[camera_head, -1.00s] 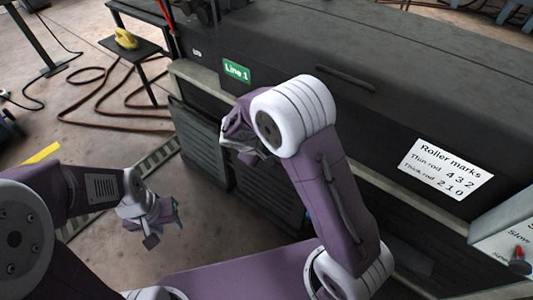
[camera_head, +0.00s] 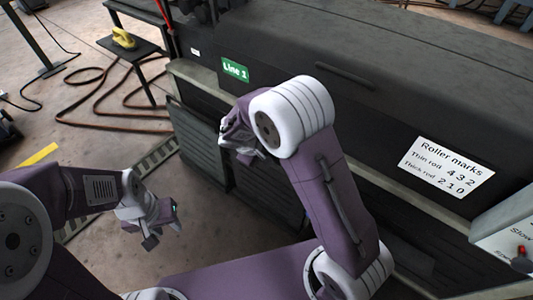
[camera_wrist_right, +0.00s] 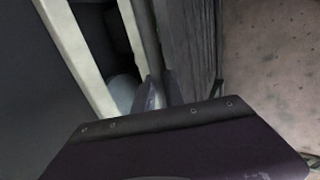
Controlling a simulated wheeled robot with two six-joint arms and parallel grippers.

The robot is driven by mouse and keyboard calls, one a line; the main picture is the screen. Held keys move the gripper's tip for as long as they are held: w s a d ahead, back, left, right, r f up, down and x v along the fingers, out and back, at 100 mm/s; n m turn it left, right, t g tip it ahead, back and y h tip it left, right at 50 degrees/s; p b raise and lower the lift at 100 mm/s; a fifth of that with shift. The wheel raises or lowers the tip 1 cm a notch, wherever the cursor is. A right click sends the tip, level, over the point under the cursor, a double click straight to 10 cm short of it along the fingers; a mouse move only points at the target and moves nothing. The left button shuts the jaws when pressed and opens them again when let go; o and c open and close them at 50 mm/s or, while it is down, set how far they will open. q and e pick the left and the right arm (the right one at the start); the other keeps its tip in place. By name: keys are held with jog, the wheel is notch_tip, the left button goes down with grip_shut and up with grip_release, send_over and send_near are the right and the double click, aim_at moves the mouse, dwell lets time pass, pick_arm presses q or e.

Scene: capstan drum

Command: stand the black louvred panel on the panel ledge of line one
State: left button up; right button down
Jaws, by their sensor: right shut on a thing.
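The black louvred panel (camera_head: 197,140) stands nearly upright along the front of the line one machine, at its left end. It also shows in the right wrist view (camera_wrist_right: 191,45) as a dark ribbed face beside the fingers. My right gripper (camera_head: 243,150) is at the panel's upper right edge and shut on it; the exact grip is partly hidden by the wrist. I cannot see whether the panel's lower edge rests on the ledge. My left gripper (camera_head: 163,228) is empty and open, low over the floor, apart from the panel.
The green Line 1 sign (camera_head: 235,70) is on the machine (camera_head: 350,75). A pale rail (camera_head: 205,83) runs along its front above a dark opening. A small table with a yellow object (camera_head: 123,39) stands behind hoses on the floor. A control box (camera_head: 505,230) is at right.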

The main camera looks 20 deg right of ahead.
jog(key=shift+f, duration=0.1)
jog(key=c, duration=1.3)
grip_release()
jog(key=shift+c, duration=0.2)
jog(key=shift+f, duration=0.15)
jog(key=p+v, duration=0.4)
jog(key=v, duration=0.5)
jog(key=shift+a, duration=0.1)
